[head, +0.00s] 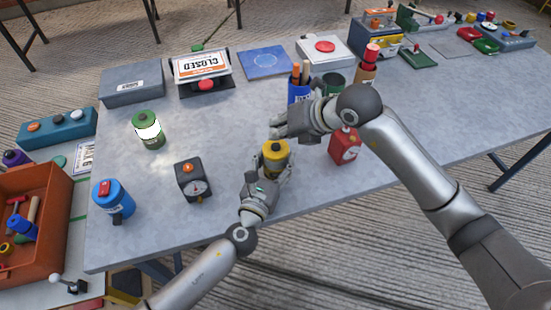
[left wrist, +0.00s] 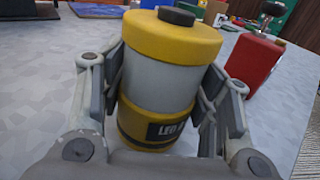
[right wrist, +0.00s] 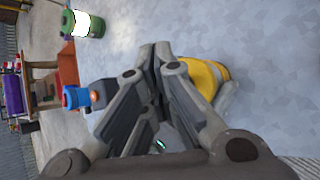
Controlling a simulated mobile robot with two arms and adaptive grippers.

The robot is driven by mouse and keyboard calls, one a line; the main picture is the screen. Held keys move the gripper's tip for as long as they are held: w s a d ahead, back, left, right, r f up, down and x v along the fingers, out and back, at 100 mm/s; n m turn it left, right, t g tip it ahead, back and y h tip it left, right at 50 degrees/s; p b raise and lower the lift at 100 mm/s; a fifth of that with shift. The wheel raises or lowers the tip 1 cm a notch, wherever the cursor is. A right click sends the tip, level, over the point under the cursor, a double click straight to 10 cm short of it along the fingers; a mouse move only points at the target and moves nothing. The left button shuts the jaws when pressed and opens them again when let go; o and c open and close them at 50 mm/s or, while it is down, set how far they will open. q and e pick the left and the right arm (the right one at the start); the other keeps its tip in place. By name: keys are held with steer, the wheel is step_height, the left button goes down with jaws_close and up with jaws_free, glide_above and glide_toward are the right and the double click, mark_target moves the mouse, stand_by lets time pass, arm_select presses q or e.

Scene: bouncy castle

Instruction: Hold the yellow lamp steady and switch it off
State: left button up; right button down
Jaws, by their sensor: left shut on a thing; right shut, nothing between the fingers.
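The yellow lamp (head: 275,157) stands upright on the grey table. In the left wrist view the lamp (left wrist: 165,75) has a yellow cap with a dark button (left wrist: 177,16) on top, a pale grey unlit middle and a yellow base with a dark label. My left gripper (head: 269,181) is shut around the lamp's body, a finger on each side. My right gripper (head: 279,128) is shut and empty, just above and behind the lamp in the head view. In the right wrist view its closed fingers (right wrist: 160,60) partly cover the lamp (right wrist: 207,78).
A red box (head: 344,147) stands right of the lamp, close to my right arm. A black device (head: 192,180) and a lit green lamp (head: 149,130) are to the left, with a blue lamp (head: 113,200) near the table's left edge. Free table lies between the green and yellow lamps.

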mark_target(278, 143)
steer(key=shift+r, duration=2.5)
arm_select(q)
steer(key=o, duration=1.3)
steer(key=shift+o, duration=0.2)
